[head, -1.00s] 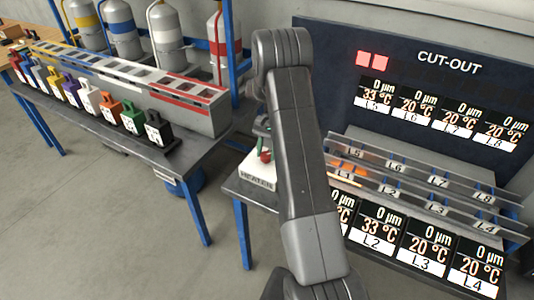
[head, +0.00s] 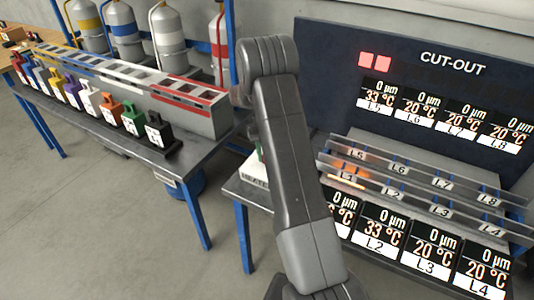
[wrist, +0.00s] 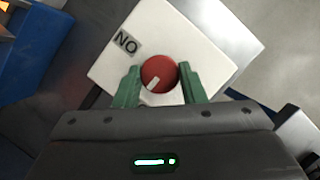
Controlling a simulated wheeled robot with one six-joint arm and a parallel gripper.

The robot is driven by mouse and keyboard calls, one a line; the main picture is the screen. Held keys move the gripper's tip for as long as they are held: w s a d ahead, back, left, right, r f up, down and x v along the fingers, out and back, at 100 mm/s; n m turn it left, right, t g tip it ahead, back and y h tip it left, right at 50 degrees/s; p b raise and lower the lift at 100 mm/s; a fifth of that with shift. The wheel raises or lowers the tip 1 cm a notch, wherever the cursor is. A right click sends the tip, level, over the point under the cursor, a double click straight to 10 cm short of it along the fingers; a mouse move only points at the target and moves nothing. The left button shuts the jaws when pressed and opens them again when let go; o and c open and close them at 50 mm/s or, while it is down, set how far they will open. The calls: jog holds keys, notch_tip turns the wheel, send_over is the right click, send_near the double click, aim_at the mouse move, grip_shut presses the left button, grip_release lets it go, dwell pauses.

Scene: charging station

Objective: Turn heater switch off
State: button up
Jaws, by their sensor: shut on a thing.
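The heater switch is a round red knob (wrist: 157,76) with a white mark, on a white box (wrist: 110,45) seen in the wrist view. A label reading "NO" from this side (wrist: 125,43) is stuck on the box, up and left of the knob. My gripper (wrist: 160,71) has its two green fingers on either side of the knob, shut on it. The white mark points toward the lower left of the picture. In the head view, a sliver of the heater box (head: 254,174) shows at the table's left end; my arm hides the knob.
A dark CUT-OUT panel (head: 455,80) with readouts stands behind clear rails labelled L1 to L8 (head: 400,168); an orange glow shows near L1. A second table on the left holds a slotted rack (head: 205,118) and several coloured blocks (head: 133,117). Gas cylinders (head: 122,30) stand behind it.

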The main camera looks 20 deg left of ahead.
dwell(0.5)
jog(key=o, duration=1)
jog(key=v, duration=1.4)
jog(key=shift+b, duration=0.45)
jog(key=shift+s, duration=0.2)
jog(key=p+x, duration=0.1)
jog(key=x, duration=1.3)
jog(key=shift+w, duration=0.2)
jog(key=shift+r, duration=0.1)
